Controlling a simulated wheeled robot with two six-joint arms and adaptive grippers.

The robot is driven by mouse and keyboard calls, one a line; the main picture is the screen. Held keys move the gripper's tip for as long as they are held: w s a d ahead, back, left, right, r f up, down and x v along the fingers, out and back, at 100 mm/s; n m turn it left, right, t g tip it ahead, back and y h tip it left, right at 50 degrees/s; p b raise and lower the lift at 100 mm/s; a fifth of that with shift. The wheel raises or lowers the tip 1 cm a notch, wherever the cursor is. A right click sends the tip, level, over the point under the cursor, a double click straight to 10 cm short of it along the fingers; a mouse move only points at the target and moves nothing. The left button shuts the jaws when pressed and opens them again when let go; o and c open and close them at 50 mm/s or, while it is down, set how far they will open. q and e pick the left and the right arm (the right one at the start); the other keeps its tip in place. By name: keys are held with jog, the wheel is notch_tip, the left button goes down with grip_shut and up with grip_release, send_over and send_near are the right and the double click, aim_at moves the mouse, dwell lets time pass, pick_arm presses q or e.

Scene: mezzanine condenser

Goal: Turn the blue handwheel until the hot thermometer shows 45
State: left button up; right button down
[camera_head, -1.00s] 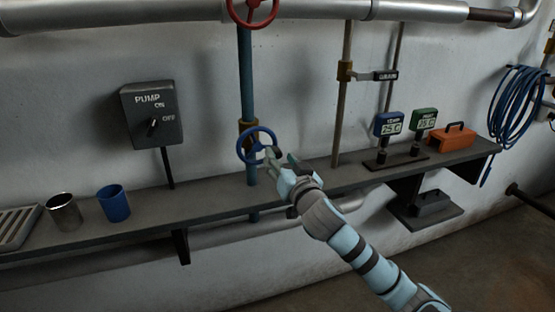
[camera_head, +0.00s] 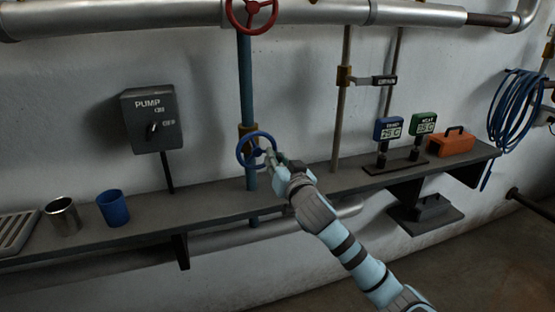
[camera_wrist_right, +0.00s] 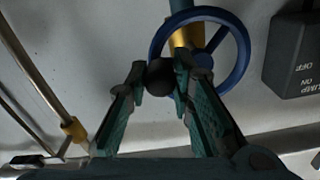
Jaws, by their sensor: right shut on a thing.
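The blue handwheel (camera_head: 241,152) sits on a brass fitting of the blue vertical pipe, above the shelf. My right gripper (camera_head: 271,157) is at the right side of its rim. In the right wrist view, the handwheel (camera_wrist_right: 246,65) is beyond the fingers, and the right gripper (camera_wrist_right: 165,82) is shut on its dark round knob (camera_wrist_right: 160,75). Two thermometers stand on a dark base on the shelf: a blue one (camera_head: 388,124) reading about 25 C and a green one (camera_head: 424,123). The green one's digits and both labels are too blurred to read surely. My left gripper is out of view.
A red handwheel (camera_head: 252,14) is higher on the pipe. A grey pump switch box (camera_head: 150,120) hangs at left. A metal cup (camera_head: 63,216) and blue cup (camera_head: 113,208) stand on the shelf (camera_head: 215,205). An orange toolbox (camera_head: 451,144) is right of the thermometers.

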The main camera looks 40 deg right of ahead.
aim_at(264, 138)
jog(key=shift+r+n+p, duration=0.25)
jog(key=shift+n+p, duration=0.05)
jog(key=shift+p, duration=0.15)
jog(key=r+n+p, duration=0.1)
jog(key=n+p, duration=0.2)
jog(key=p, duration=0.1)
jog(key=r+n+p, duration=0.1)
jog(key=n+p, duration=0.3)
jog(key=p, duration=0.1)
jog(key=a+r+n+p, duration=0.1)
jog(key=r+n+p, duration=0.1)
jog(key=n+p, duration=0.1)
jog(key=shift+w+n+p, duration=0.2)
jog(key=shift+n+p, duration=0.2)
jog(key=shift+p, duration=0.4)
jog(key=shift+w+a+r+n+p, duration=0.1)
jog(key=shift+a+n+p, duration=0.15)
jog(key=shift+n+p, duration=0.55)
jog(key=shift+w+a+r+n+p, duration=0.1)
jog(key=shift+a+n+p, duration=0.15)
jog(key=shift+n+p, duration=0.5)
jog(key=shift+n, duration=0.25)
jog(key=c, duration=1.4)
grip_release()
jog(key=shift+a+f, duration=0.1)
